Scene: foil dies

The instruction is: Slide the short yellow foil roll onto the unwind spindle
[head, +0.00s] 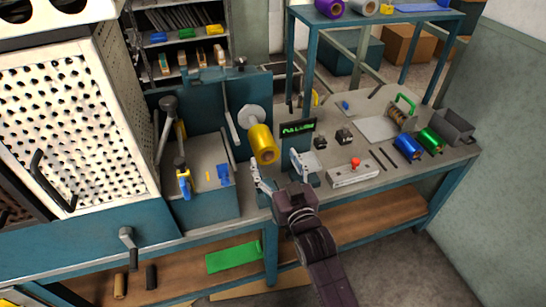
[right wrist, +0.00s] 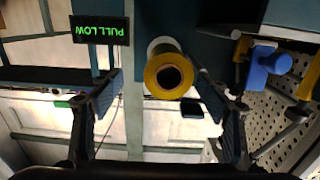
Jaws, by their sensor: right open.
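The short yellow foil roll (head: 263,143) sits at the pale round flange (head: 250,117) of the unwind spindle, its near end facing me. The spindle shaft is hidden by the roll, and I cannot tell whether the roll touches the flange. In the right wrist view the roll (right wrist: 168,73) shows end-on with a dark core, the pale flange edge behind it. My right gripper (head: 277,165) is open and empty, in front of and below the roll. In the right wrist view its fingers (right wrist: 161,88) stand wide on either side of the roll, apart from it. My left gripper is out of view.
A green-lit display (head: 298,127) stands just right of the roll and reads "PULL LOW" in the right wrist view. A control box with a red button (head: 354,164), blue roll (head: 408,146) and green roll (head: 431,140) lie on the bench. Blue-and-yellow clamps (head: 183,181) stand left.

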